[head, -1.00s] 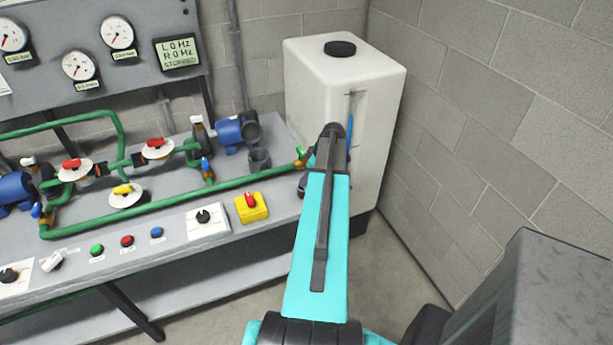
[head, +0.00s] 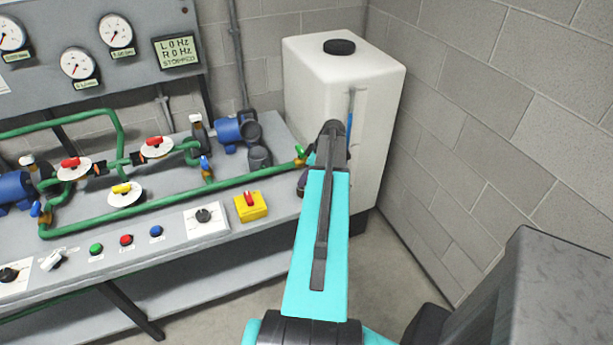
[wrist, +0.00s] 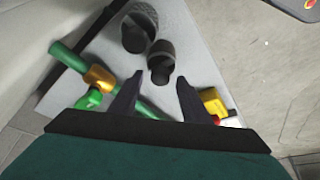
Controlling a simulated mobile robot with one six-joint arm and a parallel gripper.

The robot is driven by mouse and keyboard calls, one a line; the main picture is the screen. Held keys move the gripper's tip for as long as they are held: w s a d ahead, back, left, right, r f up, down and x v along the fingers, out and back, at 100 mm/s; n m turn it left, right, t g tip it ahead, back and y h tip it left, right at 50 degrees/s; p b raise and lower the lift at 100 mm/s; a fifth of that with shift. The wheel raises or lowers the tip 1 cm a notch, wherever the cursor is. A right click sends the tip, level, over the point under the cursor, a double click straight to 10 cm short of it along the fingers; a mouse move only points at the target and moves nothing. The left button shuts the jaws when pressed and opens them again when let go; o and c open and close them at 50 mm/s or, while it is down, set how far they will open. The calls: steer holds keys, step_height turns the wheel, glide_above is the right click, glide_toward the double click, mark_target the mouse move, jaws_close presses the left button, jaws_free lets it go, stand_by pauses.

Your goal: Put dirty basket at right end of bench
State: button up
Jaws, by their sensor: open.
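Two dark grey, cup-like parts stand close together near the bench's back right in the head view, beside the blue pump. One is the round open part at the pump (head: 250,133); the other is a small dark cup (head: 260,157) in front of it. I cannot tell surely which is the dirty basket. Both show in the wrist view, an open mesh-like cup (wrist: 138,27) and a nearer dark cup (wrist: 160,65). My gripper (wrist: 160,82) is open, its black fingers apart and empty, pointing toward the nearer cup.
The grey bench (head: 282,200) carries green pipes (head: 140,210), valves and a yellow box with a red switch (head: 250,206). Its right end is partly hidden by my arm. A white tank (head: 325,80) stands beyond that end. A block wall (head: 500,130) closes the right side.

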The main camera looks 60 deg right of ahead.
steer(key=b+v, duration=0.3)
steer(key=v, duration=0.8)
steer(key=shift+r+b, duration=0.25)
steer(key=shift+b, duration=0.1)
stand_by(0.7)
steer(key=shift+s, duration=0.1)
